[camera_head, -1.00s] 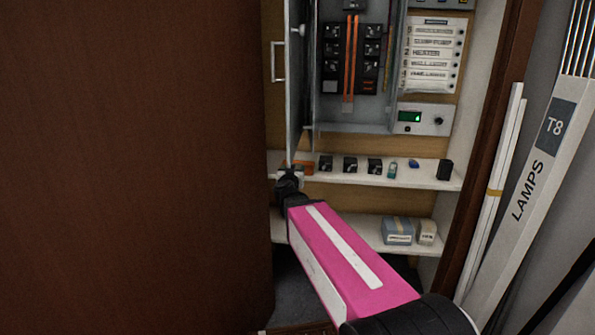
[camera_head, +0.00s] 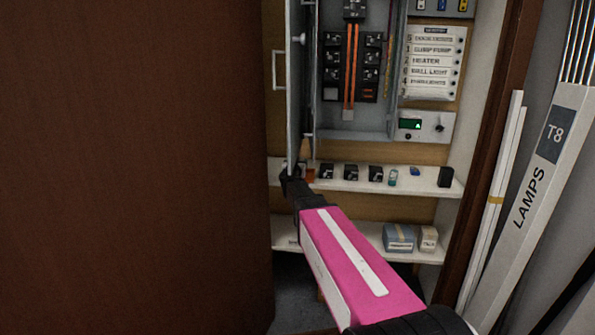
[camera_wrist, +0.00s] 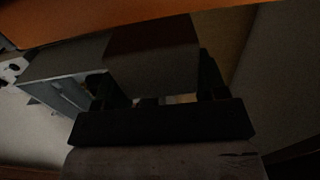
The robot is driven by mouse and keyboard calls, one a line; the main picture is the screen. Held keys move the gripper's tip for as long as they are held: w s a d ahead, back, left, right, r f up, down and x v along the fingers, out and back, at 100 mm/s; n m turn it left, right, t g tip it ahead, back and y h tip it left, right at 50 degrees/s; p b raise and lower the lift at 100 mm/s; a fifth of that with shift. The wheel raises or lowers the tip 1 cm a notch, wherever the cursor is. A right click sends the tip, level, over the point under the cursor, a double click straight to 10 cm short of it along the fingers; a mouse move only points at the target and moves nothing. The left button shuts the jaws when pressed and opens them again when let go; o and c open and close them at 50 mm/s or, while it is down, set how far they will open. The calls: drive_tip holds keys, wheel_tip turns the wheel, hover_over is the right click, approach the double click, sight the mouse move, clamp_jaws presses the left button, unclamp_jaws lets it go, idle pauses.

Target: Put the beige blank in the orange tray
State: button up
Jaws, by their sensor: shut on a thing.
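My gripper (camera_head: 289,180) is at the left end of the upper shelf, partly behind the lower end of the grey cabinet door. In the wrist view my gripper (camera_wrist: 155,80) is shut on a shaded brownish block (camera_wrist: 150,55), which looks like the beige blank. The blank cannot be made out in the head view. The orange tray (camera_head: 309,173) is on the shelf just right of my gripper, only partly visible. An orange edge (camera_wrist: 100,22), apparently the tray, crosses the top of the wrist view beyond the block. Whether they touch cannot be told.
Several black breakers (camera_head: 351,172) stand along the upper shelf (camera_head: 405,183), right of the tray. The open grey door (camera_head: 299,90) hangs close above my gripper. Boxes (camera_head: 398,237) sit on the lower shelf. A grey-and-black part (camera_wrist: 65,75) is beside the block in the wrist view.

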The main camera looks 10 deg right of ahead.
drive_tip(key=shift+x, duration=0.9)
drive_tip(key=shift+f, duration=1.8)
drive_tip(key=shift+f, duration=0.1)
drive_tip(key=o, duration=1.1)
drive_tip(key=shift+c, duration=0.2)
drive_tip(key=shift+s+a, duration=0.1)
drive_tip(key=shift+s, duration=0.25)
drive_tip(key=v, duration=1.1)
drive_tip(key=shift+s, duration=0.2)
drive_tip(key=shift+a, duration=0.1)
